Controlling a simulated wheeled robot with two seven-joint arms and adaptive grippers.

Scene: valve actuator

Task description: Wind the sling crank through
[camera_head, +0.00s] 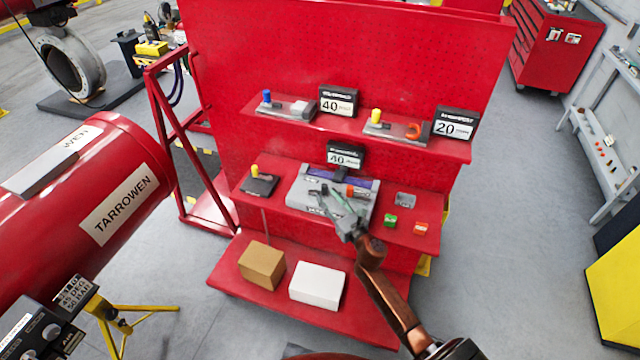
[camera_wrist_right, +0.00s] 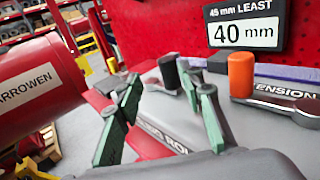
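A grey winding unit (camera_head: 300,195) with a purple sling strip (camera_head: 322,177) sits on the middle shelf of the red stand. Its crank has an orange knob (camera_wrist_right: 241,75) standing on a metal arm (camera_wrist_right: 285,103), at the right in the wrist view. The orange knob also shows in the head view (camera_head: 349,190), just beyond my gripper. My right gripper (camera_head: 331,199) is over the front of the unit, its green-padded fingers apart with nothing between them. A black upright cylinder (camera_wrist_right: 168,71) stands behind the fingers in the wrist view. My left gripper is not in view.
A 40 mm sign (camera_head: 345,155) stands behind the unit. A yellow-knobbed block (camera_head: 259,184) is to its left; green (camera_head: 390,220) and orange-red (camera_head: 420,228) blocks are to its right. The upper shelf (camera_head: 345,132) overhangs behind. A red tank (camera_head: 70,215) is at the left.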

